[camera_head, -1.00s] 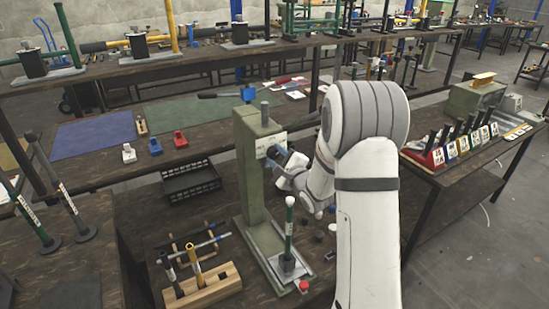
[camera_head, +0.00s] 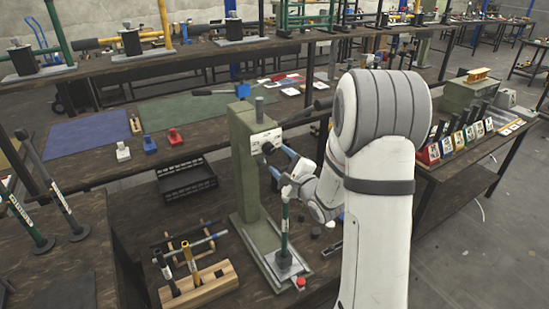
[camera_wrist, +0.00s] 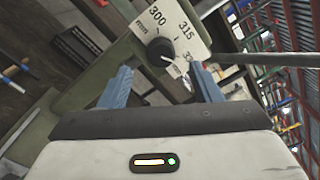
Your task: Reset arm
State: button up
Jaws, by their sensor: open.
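My gripper (camera_head: 276,164) is beside the head of a green rivet press (camera_head: 247,165), with its blue fingers apart and nothing seen between them. In the wrist view my gripper (camera_wrist: 160,70) is open, its two fingers below and either side of a black dial knob (camera_wrist: 160,50). The knob sits on a white plate (camera_wrist: 175,25) marked 300 and 315. I cannot tell whether the fingers touch the knob. A green-and-white upright tool (camera_head: 285,245) stands on the press base, its upper end partly hidden by my gripper.
A wooden holder (camera_head: 203,287) with hammers stands left of the press. A black crate (camera_head: 187,181) lies behind it. A red button (camera_head: 301,282) is at the base's front. Labelled coloured holders (camera_head: 455,142) stand on the right table. A dark bar crosses near the right finger.

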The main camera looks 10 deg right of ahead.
jog(key=shift+v, duration=1.15)
jog(key=s+a+r+n+g+h, duration=0.1)
jog(key=s+n+g, duration=0.6)
jog(key=s, duration=0.8)
jog(key=s+a+r+n+g+h, duration=0.1)
jog(key=s+n+g+h, duration=0.3)
jog(key=s+n, duration=1)
jog(key=s+a+g, duration=0.1)
jog(key=g, duration=0.2)
jog(key=shift+s+r+g+h, duration=0.2)
jog(key=shift+r+g+h, duration=0.05)
jog(key=shift+g+h, duration=0.05)
